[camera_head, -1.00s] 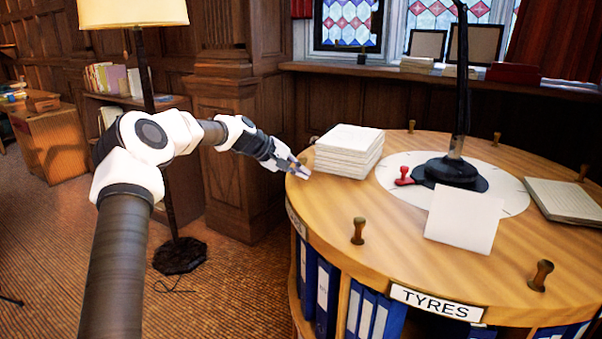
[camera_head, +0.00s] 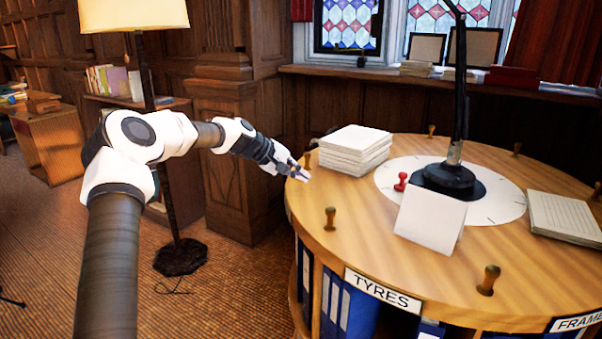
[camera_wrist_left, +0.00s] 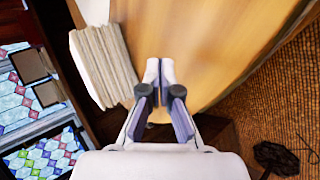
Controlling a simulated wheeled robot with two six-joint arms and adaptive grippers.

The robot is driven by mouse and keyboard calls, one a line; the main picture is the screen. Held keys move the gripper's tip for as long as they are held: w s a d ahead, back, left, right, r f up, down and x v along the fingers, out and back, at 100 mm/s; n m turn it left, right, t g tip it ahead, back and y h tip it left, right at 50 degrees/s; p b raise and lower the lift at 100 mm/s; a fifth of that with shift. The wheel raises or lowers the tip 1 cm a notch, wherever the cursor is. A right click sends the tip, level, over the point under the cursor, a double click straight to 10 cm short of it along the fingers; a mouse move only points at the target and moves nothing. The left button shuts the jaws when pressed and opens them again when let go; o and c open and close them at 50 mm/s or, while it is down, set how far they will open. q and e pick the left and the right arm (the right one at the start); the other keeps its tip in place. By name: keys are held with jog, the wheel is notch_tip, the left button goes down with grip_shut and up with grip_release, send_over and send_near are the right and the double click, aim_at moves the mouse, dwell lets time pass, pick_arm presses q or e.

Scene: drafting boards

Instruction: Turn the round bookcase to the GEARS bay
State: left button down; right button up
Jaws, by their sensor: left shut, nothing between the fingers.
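The round bookcase (camera_head: 390,215) fills the right of the head view, with a wooden top and blue binders (camera_head: 345,300) below. Its TYRES label (camera_head: 383,291) faces front, slightly left, and a label reading FRAME, cut off by the frame edge, shows at the right (camera_head: 575,322). I see no GEARS label. Short wooden pegs stand around the rim, such as the front-left peg (camera_head: 330,218) and front peg (camera_head: 488,280). My left gripper (camera_head: 306,173) is shut and empty at the left rim, close to another peg (camera_head: 308,161); contact is unclear. The gripper also shows in the wrist view (camera_wrist_left: 160,70).
On the top are a paper stack (camera_head: 355,150), a white card (camera_head: 430,218), a red stamp (camera_head: 400,181), a lamp base (camera_head: 448,181) and a notepad (camera_head: 565,215). A floor lamp (camera_head: 178,240) stands left of the bookcase. The carpet at lower left is mostly open.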

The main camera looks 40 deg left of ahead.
notch_tip(320, 180, up, 7)
jog(key=p, duration=0.7)
jog(key=shift+r, duration=0.2)
